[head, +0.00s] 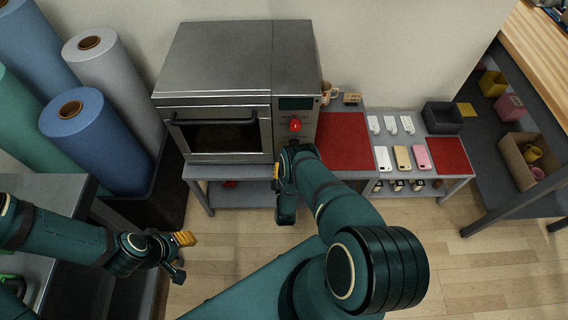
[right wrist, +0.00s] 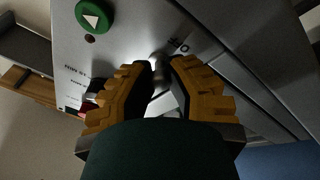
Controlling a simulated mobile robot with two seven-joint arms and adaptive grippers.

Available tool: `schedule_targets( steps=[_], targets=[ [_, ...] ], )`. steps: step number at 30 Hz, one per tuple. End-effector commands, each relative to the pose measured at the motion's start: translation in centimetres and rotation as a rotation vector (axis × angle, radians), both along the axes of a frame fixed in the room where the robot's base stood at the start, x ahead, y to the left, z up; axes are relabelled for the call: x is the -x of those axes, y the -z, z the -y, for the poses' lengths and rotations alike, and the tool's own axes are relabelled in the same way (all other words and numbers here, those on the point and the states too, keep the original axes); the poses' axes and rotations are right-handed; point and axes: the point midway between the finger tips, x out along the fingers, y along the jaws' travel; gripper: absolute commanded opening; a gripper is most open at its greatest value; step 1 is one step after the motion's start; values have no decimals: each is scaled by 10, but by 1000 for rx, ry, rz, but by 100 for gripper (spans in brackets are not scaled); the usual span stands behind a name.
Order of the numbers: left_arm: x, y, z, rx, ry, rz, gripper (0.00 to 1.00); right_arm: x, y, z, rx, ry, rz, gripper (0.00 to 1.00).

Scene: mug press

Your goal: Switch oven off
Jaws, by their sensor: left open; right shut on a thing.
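The oven (head: 215,75) is a grey metal box on a bench, its door closed with a dark handle and window. Its right-hand panel has a dark display and a red button (head: 295,125). In the right wrist view a small silver switch lever (right wrist: 159,80) stands on the panel beside printed marks, one like an O. My right gripper (right wrist: 160,68) is shut on this switch, low on the panel; in the head view my arm hides the spot. A green button (right wrist: 94,16) with a white triangle is nearby. My left gripper (head: 181,257) is open and empty at lower left.
Right of the oven, a low bench holds red mats (head: 345,140), several phones (head: 402,157), a dark bin (head: 441,117) and a mug (head: 327,91). Large rolls (head: 95,125) stand at left. The wooden floor (head: 480,270) at lower right is clear.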

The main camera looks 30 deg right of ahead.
Motion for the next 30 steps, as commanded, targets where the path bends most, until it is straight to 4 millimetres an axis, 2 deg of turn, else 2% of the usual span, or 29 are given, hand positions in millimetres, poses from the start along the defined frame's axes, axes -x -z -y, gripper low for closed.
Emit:
schedule_targets(
  steps=[9, 22, 23, 24, 25, 30],
  targets=[
    [0, 0, 0, 0, 0, 0, 47, -1, 3, 0, 41, -2, 67, 0],
    [0, 0, 0, 0, 0, 0, 47, -1, 3, 1, 44, 0, 72, 0],
    [0, 0, 0, 0, 0, 0, 47, -1, 3, 1, 44, 0, 72, 26],
    [0, 0, 0, 0, 0, 0, 47, -1, 3, 1, 44, 0, 72, 40],
    [0, 0, 0, 0, 0, 0, 47, -1, 3, 1, 44, 0, 72, 50],
    [0, 0, 0, 0, 0, 0, 47, -1, 3, 1, 44, 0, 72, 50]
  ],
)
